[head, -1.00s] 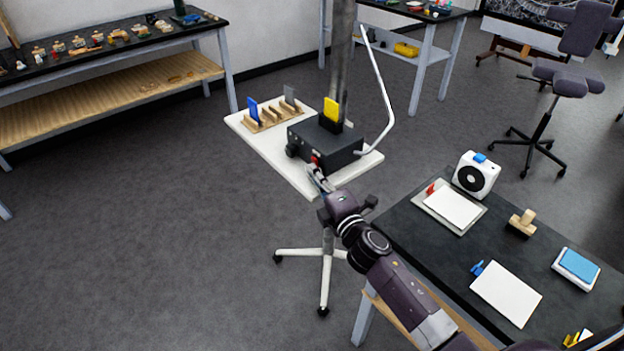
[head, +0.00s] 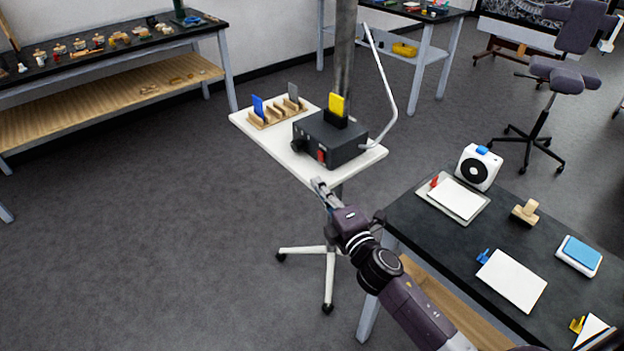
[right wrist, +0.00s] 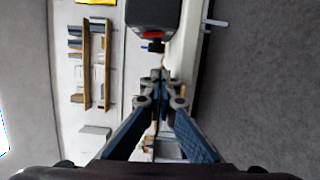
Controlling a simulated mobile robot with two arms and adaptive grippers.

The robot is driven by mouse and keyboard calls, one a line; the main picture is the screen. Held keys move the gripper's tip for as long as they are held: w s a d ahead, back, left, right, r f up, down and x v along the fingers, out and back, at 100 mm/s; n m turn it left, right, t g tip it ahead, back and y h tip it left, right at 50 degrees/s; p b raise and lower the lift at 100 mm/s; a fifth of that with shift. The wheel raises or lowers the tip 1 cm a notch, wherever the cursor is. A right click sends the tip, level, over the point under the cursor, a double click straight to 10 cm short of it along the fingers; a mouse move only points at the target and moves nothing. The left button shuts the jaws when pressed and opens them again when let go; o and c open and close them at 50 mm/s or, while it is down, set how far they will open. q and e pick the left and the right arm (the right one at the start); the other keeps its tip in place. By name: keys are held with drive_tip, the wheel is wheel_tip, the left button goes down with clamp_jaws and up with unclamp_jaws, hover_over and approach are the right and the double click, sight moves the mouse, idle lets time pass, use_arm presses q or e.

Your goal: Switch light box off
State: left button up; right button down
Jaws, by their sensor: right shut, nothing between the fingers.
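The light box (head: 336,140) is a dark box on a white stand top (head: 285,155), with a red switch (head: 321,156) on its front face and a yellow plate (head: 336,105) upright in its top. I cannot tell the switch's position. My right gripper (head: 318,184) is shut and empty, just in front of the stand's near edge and apart from the box. In the right wrist view the shut fingertips (right wrist: 158,76) point toward the box (right wrist: 152,14) and its red switch (right wrist: 152,34). My left gripper is not in view.
A wooden rack (head: 278,115) with a blue plate (head: 258,106) and a grey plate (head: 293,92) stands left of the box. A thin white curved arm (head: 385,85) rises at its right. A dark table (head: 470,250) with papers lies right of my arm.

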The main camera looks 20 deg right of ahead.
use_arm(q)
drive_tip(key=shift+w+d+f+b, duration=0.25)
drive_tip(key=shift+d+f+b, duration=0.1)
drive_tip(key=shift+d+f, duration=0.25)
use_arm(e)
drive_tip(key=s, duration=0.5)
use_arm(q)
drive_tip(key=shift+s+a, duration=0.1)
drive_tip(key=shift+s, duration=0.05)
